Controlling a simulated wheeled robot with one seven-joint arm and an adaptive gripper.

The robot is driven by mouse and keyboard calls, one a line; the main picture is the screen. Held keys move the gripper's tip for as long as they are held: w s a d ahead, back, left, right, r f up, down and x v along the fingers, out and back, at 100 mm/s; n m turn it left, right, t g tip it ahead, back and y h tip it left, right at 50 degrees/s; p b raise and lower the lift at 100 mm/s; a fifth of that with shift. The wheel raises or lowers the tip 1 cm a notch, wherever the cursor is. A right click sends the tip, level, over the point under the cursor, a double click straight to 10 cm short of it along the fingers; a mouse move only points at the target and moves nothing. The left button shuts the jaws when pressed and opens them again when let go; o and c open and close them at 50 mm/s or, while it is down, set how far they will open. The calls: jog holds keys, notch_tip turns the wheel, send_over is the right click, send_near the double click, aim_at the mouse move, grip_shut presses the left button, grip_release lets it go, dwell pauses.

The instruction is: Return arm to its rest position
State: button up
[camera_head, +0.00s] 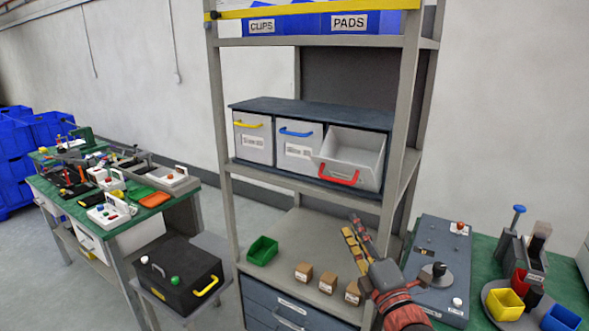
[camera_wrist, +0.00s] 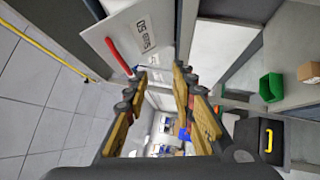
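My gripper (camera_head: 354,229) is in front of the rack's lower shelf in the head view, to the right of the middle, with its fingers pointing up and away. In the wrist view my gripper (camera_wrist: 161,74) has its two yellow-and-black fingers apart, with nothing between them. The drawer with the red handle (camera_head: 354,152) is pulled out and tilted open above my gripper; its visible inside looks empty. It also shows in the wrist view as a pale front panel (camera_wrist: 141,30) with a label. My gripper is apart from the drawer.
The rack (camera_head: 226,130) holds drawers with yellow and blue handles, both shut. A green bin (camera_head: 262,251) and small cardboard boxes (camera_head: 328,283) sit on the lower shelf near my gripper. A grey panel (camera_head: 436,262) with knobs stands right. A black case (camera_head: 182,278) is at left.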

jog(key=s+d+f+m+g+h, duration=0.2)
jog(key=s+f+m+g, duration=0.1)
jog(key=f+m, duration=0.25)
jog(key=s+d+f+m+g+h, duration=0.1)
jog(key=s+d+f+m+g, duration=0.1)
jog(key=f+m+g, duration=0.3)
jog(key=s+d+f+m+g+h, duration=0.2)
jog(key=s+d+f+m, duration=0.15)
jog(key=f, duration=0.25)
jog(key=s+a+m+g, duration=0.2)
jog(key=s+m+g, duration=0.15)
jog(key=s, duration=0.45)
jog(key=s+a+m+g, duration=0.2)
jog(key=s+m, duration=0.2)
jog(key=s, duration=0.3)
jog(key=s+a+r+y+p, duration=0.1)
jog(key=s+a+r, duration=0.2)
jog(key=s+r, duration=0.1)
jog(key=shift+a+r+t, duration=0.25)
jog(key=shift+r+t, duration=0.2)
jog(key=shift+r, duration=0.25)
